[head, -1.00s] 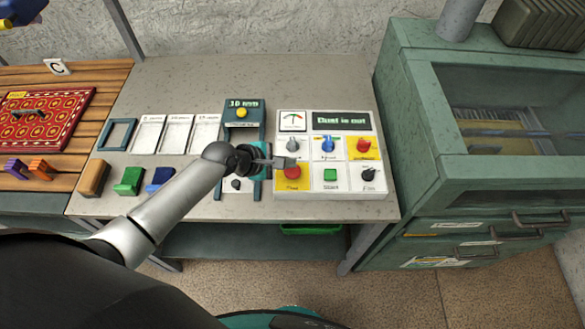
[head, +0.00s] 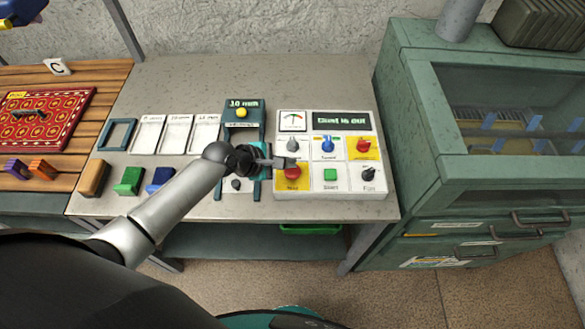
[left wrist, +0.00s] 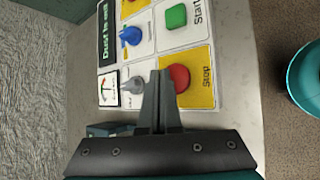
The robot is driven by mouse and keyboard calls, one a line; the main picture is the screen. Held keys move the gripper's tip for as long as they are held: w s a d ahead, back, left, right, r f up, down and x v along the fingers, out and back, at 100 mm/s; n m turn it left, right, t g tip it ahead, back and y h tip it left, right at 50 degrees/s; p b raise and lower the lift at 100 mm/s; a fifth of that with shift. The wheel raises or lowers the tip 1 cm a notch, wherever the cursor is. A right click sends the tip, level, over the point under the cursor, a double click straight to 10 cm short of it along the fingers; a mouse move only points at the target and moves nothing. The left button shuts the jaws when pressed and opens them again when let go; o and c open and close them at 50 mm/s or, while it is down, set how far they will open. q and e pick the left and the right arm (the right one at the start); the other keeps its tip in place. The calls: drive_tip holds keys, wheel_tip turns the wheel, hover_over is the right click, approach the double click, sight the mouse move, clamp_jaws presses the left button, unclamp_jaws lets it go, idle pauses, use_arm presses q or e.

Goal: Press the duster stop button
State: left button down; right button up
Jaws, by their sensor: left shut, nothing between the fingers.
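The duster stop button is a round red button (head: 292,171) on a yellow square at the lower left of the white control panel (head: 321,194). In the left wrist view the red button (left wrist: 180,78) shows beside the word Stop. My left gripper (head: 289,162) is shut and empty, with its tips at the upper edge of the button. My right gripper is not in view.
A green Start button (head: 330,175), a black knob (head: 368,174), a blue knob (head: 328,145) and a red knob on yellow (head: 363,146) share the panel. A green cabinet with a window (head: 490,110) stands right. Coloured blocks and trays lie left.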

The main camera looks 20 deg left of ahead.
sight(288, 172)
use_arm(q)
drive_tip(key=shift+f, duration=0.15)
drive_tip(key=shift+f, duration=0.3)
drive_tip(key=shift+f+b, duration=0.35)
drive_tip(key=shift+f, duration=0.2)
idle(0.9)
drive_tip(key=shift+r, duration=0.15)
drive_tip(key=shift+r+p, duration=0.8)
drive_tip(key=shift+p, duration=0.35)
wheel_tip(288, 172, up, 4)
drive_tip(key=p, duration=0.3)
drive_tip(key=shift+f+p, duration=0.15)
drive_tip(key=shift+p, duration=0.25)
drive_tip(key=shift+r+p, duration=0.55)
drive_tip(key=shift+r, duration=0.15)
